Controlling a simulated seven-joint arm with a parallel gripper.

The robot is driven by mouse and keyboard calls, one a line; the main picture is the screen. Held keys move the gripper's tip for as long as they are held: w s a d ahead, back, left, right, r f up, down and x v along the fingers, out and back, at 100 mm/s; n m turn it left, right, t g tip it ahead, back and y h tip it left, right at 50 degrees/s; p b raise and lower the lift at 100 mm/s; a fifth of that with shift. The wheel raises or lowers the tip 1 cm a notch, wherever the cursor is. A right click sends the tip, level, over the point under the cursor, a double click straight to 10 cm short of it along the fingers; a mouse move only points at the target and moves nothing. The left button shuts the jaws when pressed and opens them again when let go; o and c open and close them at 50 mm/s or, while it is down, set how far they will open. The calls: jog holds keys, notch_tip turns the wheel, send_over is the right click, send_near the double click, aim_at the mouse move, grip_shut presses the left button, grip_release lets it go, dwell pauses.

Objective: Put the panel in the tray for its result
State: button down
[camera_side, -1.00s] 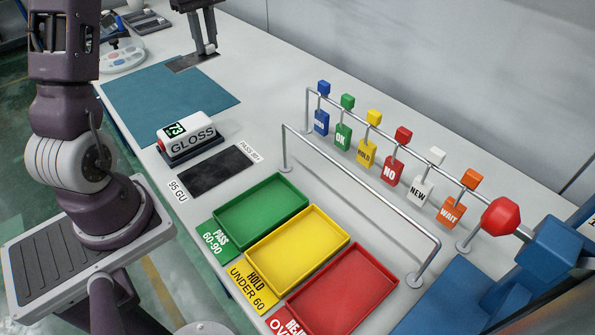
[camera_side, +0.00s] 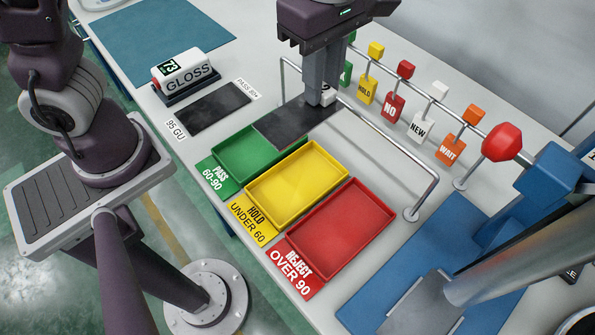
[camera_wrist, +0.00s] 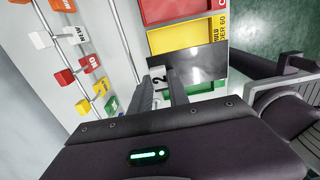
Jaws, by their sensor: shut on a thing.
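My gripper (camera_side: 318,100) is shut on the edge of a dark glossy panel (camera_side: 290,124). It holds the panel roughly flat above the far part of the green tray (camera_side: 226,177), hiding that part. The green tray's label reads PASS 60-90. The wrist view shows the panel (camera_wrist: 200,62) beyond the fingers, with a small white tag marked 2 (camera_wrist: 158,76) at its edge. The gloss meter (camera_side: 183,72) shows 73. The yellow tray (camera_side: 297,184), labelled HOLD UNDER 60, and the red tray (camera_side: 341,230), labelled REJECT OVER 90, look empty.
A metal rail (camera_side: 391,148) runs behind the trays, close to my gripper. Behind it hang several coloured tags, including a red NO tag (camera_side: 393,107). A dark plate (camera_side: 206,108) marked 95 GU lies beside the meter. The teal mat (camera_side: 150,35) is bare where visible.

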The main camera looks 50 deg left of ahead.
aim_at(315, 169)
jog(key=shift+s+d+f, duration=0.6)
jog(key=shift+s+d, duration=0.1)
jog(key=shift+s, duration=0.15)
notch_tip(315, 169, down, 14)
jog(key=shift+w+r, duration=0.1)
jog(key=c, duration=1.6)
grip_release()
jog(key=shift+o, duration=0.3)
